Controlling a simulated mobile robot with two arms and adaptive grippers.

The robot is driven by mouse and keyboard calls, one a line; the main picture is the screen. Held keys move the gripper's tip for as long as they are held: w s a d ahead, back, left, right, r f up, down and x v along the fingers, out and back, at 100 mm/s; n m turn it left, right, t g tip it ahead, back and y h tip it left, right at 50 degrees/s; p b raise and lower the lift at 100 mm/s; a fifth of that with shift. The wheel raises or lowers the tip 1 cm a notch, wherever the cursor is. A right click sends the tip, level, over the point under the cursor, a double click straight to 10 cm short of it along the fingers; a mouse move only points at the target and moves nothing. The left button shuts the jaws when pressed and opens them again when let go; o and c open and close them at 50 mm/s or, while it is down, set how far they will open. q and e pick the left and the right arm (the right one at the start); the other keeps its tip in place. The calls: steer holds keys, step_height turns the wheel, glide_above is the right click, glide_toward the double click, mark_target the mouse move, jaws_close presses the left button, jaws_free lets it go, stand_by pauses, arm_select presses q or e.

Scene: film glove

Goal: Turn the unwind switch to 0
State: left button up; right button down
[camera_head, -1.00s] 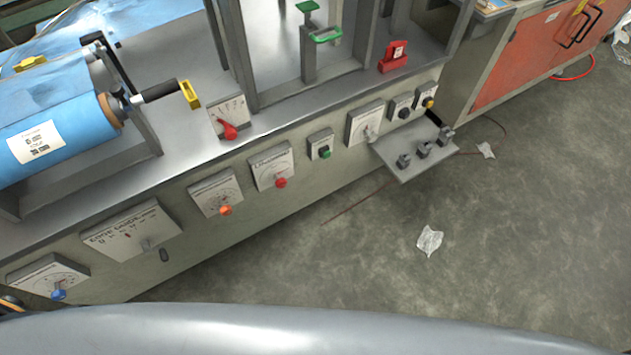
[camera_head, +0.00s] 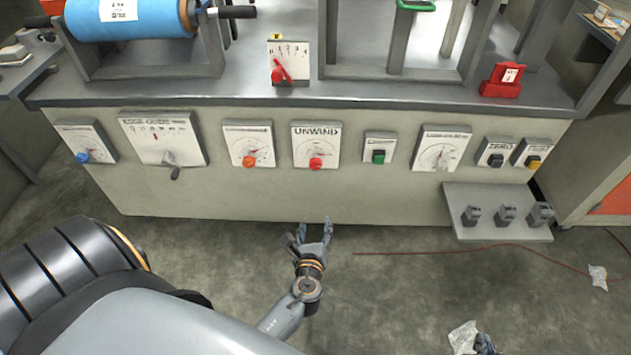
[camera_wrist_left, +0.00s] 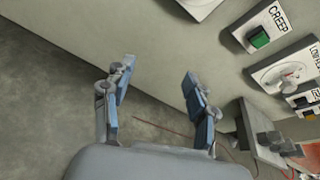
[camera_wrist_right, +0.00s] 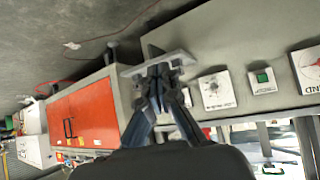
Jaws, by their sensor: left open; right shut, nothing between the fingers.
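The unwind switch (camera_head: 316,162) is a red knob on a white plate lettered UNWIND, on the front of the machine. Its scale is too small to read in the head view. Part of its plate shows at the right edge of the right wrist view (camera_wrist_right: 307,70). My left gripper (camera_head: 315,230) is below the switch, apart from it, over the floor in front of the panel. It is open and empty in the left wrist view (camera_wrist_left: 158,70). My right gripper (camera_head: 486,344) is partly cut off at the bottom of the head view. It is shut and empty in the right wrist view (camera_wrist_right: 160,78).
An orange-knob dial (camera_head: 248,160) is left of the switch; a green button (camera_head: 379,156) and a grey dial (camera_head: 440,150) are right. A shelf (camera_head: 500,225) juts out at right. A red-lever plate (camera_head: 288,62) stands above.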

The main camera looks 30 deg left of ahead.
mark_target(315, 166)
arm_select(q)
step_height(315, 166, up, 8)
steer(key=w+a+f+m+t+y+b, duration=0.1)
steer(key=w+a+m+t+y+b, duration=0.1)
steer(key=m+y+b, duration=0.1)
steer(key=shift+m, duration=0.3)
steer(key=x, duration=0.4)
steer(key=b+x, duration=0.1)
steer(key=x, duration=0.8)
steer(key=shift+w+d+r, duration=0.2)
steer(key=shift+d+r, duration=0.1)
steer(key=shift+r, duration=0.1)
steer(key=shift+w+a+t+h, duration=0.25)
steer(key=shift+w+t+h, duration=0.05)
steer(key=shift+w, duration=0.1)
arm_select(e)
steer(key=w+a+r+t+y, duration=0.1)
steer(key=r+t, duration=0.2)
steer(key=r, duration=0.4)
steer(key=w+a+r+t+y, duration=0.1)
steer(key=w+r+t, duration=0.1)
steer(key=r+t, duration=0.2)
step_height(315, 166, up, 4)
steer(key=shift+w+f, duration=0.1)
steer(key=shift+w, duration=0.2)
arm_select(q)
steer(key=shift+r, duration=0.1)
steer(key=c, duration=1.2)
